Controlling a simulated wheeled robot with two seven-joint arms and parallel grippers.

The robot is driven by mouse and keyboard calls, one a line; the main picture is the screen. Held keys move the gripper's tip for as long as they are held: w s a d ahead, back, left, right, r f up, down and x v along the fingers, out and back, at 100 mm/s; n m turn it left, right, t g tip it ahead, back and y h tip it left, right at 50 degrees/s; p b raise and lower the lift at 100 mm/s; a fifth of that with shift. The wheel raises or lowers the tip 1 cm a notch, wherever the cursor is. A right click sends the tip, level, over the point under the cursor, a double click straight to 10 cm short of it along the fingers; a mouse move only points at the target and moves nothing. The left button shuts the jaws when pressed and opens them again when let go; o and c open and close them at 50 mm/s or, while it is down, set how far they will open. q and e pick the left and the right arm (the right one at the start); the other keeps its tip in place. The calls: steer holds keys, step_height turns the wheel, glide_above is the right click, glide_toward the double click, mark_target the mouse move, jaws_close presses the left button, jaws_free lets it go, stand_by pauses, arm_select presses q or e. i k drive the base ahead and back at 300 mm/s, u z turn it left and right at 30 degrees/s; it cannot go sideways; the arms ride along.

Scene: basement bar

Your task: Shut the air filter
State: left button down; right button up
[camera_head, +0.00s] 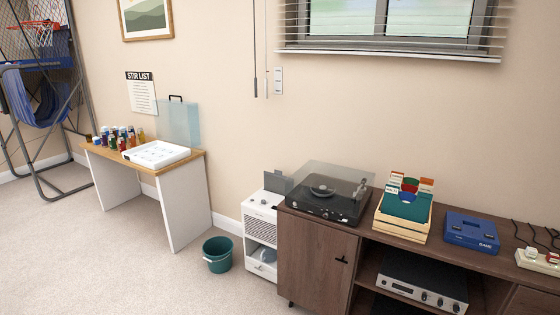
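A white upright unit (261,217), which looks like the air filter, stands on the floor against the wall, left of the brown cabinet. Its upper front has a slatted grille, and below is an open recess with a greyish-blue rounded thing (267,255) in it. A dark grey panel (278,183) stands raised at the back of its top; I cannot tell for sure if it is the unit's lid. A low white front part (261,269) with a dark mark is at its bottom. The cabinet hides part of its right side. Neither of my grippers is in view.
A teal bin (217,254) stands on the carpet just left of the unit. The brown cabinet (316,246) bears a turntable (327,191), a record crate (402,221) and a blue box (471,231). A desk (186,211) stands further left. Carpet in front is clear.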

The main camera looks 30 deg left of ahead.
mark_target(279, 184)
steer(key=u, duration=1.7)
steer(key=i, duration=3.85)
steer(key=z, duration=2.55)
